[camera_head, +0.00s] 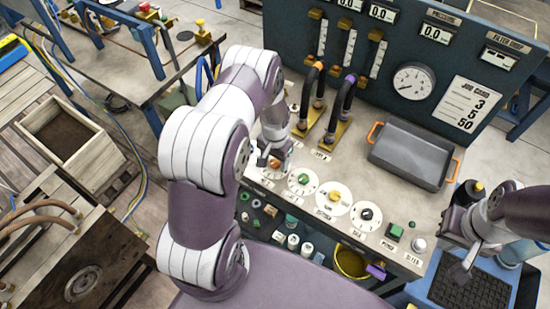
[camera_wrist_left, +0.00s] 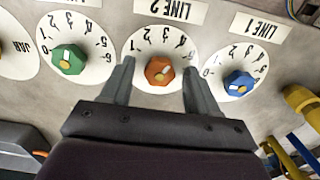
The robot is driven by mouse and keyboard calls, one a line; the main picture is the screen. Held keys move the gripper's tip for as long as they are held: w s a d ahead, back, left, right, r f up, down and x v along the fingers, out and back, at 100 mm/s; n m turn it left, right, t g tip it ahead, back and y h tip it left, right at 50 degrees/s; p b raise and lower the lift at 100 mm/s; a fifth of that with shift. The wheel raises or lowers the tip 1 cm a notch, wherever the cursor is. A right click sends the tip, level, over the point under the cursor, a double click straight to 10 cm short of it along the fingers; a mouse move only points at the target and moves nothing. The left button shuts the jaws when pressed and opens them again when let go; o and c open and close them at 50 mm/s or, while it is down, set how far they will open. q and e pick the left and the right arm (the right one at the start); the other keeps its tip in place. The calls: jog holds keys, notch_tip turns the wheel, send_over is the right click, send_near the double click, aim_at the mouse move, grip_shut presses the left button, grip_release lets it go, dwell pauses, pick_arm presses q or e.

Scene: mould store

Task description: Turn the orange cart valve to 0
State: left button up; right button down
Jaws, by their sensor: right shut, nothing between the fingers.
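The orange valve knob (camera_wrist_left: 158,72) sits on a white numbered dial on the cart top, beside the label LINE 2. My left gripper (camera_wrist_left: 160,85) is open, with one finger on each side of the knob; I cannot tell whether they touch it. The knob has a pale mark, but its exact reading is unclear. In the head view the orange knob (camera_head: 275,163) is partly covered by my left gripper (camera_head: 272,158). My right gripper (camera_head: 459,270) is shut and empty at the far right, over a black ribbed mat.
A blue knob (camera_wrist_left: 239,83) and a green knob (camera_wrist_left: 69,60) flank the orange one. Yellow (camera_head: 333,197) and black (camera_head: 366,214) knobs continue the row. A grey tray (camera_head: 410,155) with orange handles and a gauge panel (camera_head: 400,50) stand behind.

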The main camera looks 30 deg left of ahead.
pick_arm(q)
jog(key=c, duration=1)
jog(key=shift+n, duration=0.5)
jog(key=n+b, duration=0.1)
jog(key=n, duration=0.3)
jog(key=shift+n, duration=0.4)
jog(key=n+b, duration=0.1)
jog(key=n, duration=0.5)
jog(key=shift+w, duration=0.1)
jog(key=n, duration=0.5)
jog(key=shift+n+b, duration=0.3)
jog(key=shift+b, duration=0.1)
jog(key=n, duration=0.6)
jog(key=shift+r, duration=0.1)
jog(key=shift+w+b, duration=0.1)
jog(key=shift+b, duration=0.2)
